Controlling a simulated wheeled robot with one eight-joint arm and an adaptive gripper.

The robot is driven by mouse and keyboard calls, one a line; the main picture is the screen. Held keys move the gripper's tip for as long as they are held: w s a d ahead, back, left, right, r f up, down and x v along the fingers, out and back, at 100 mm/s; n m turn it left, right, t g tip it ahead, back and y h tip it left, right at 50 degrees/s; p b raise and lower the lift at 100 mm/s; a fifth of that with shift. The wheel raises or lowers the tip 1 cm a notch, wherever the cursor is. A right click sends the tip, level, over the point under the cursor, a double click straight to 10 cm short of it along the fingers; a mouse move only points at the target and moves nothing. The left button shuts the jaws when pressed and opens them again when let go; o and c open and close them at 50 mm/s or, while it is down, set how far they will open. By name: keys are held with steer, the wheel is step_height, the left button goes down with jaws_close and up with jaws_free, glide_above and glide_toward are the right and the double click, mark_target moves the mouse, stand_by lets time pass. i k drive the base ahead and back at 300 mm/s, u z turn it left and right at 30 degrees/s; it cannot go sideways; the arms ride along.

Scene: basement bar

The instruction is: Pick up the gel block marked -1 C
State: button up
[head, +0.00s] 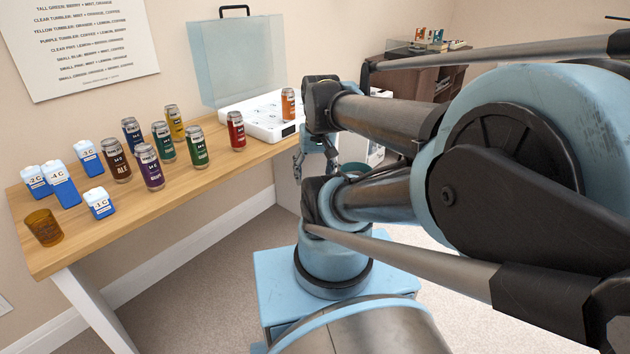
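Several white-and-blue gel blocks stand on the left end of the wooden table. One reads -2 C (36,182) and a taller one beside it reads -4 C (62,186). A block at the back (88,158) and a small block in front (99,203) carry labels too small to read surely, so I cannot tell which is marked -1 C. My gripper (316,160) hangs off the table's right end, far from the blocks and touching none of them. My arm partly hides it, and its finger opening is unclear.
Several cans, including a brown one (116,160) and a purple one (149,167), stand right of the blocks. An amber cup (43,228) is at the table's front left. A white tray (262,128) holding an orange can (288,104) is at the right end.

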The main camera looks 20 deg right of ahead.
mark_target(98, 201)
steer(key=u, duration=1.75)
steer(key=k, duration=0.5)
steer(key=z, duration=0.65)
steer(key=i, duration=0.35)
steer(key=u, duration=0.15)
